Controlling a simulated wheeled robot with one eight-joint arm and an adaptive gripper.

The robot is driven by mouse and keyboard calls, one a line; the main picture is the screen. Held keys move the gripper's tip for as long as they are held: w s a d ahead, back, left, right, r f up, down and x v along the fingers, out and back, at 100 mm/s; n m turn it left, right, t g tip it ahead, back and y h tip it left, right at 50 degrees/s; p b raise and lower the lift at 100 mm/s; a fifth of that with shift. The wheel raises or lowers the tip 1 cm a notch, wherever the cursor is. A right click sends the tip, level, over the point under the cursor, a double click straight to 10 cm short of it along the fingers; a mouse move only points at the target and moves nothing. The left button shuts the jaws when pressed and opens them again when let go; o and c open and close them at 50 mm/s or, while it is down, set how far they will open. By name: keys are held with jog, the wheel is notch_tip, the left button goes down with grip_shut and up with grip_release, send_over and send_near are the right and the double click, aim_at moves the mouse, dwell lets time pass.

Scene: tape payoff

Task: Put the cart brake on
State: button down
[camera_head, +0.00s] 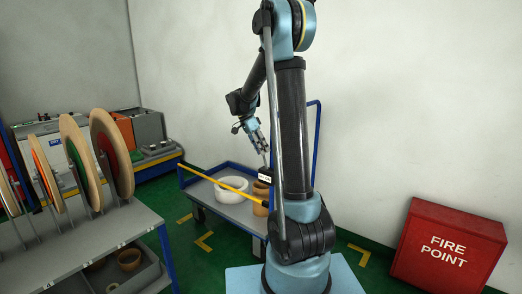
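The cart (225,213) is a low trolley with a grey deck and a blue frame, standing by the wall behind my arm. A long yellow bar (222,184) slants across it from upper left to lower right; I cannot tell whether it is the brake lever. My gripper (264,150) points down above the right part of the cart, near a small black block with a white label (264,178). I cannot tell whether the fingers touch anything or how far apart they are. My arm hides the cart's right side.
A white ring (231,190) and brown rolls (261,190) sit on the cart. A grey bench (110,235) with several upright discs stands at left. A red fire point box (447,248) stands at right. Green floor with yellow corner marks shows between bench and cart.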

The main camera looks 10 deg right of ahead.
jog(key=shift+s+d+r+t+y, duration=0.2)
jog(key=shift+s+d+t+y, duration=0.3)
jog(key=shift+y, duration=0.1)
jog(key=c, duration=1.3)
grip_release()
jog(key=v, duration=1.2)
jog(key=shift+f, duration=0.1)
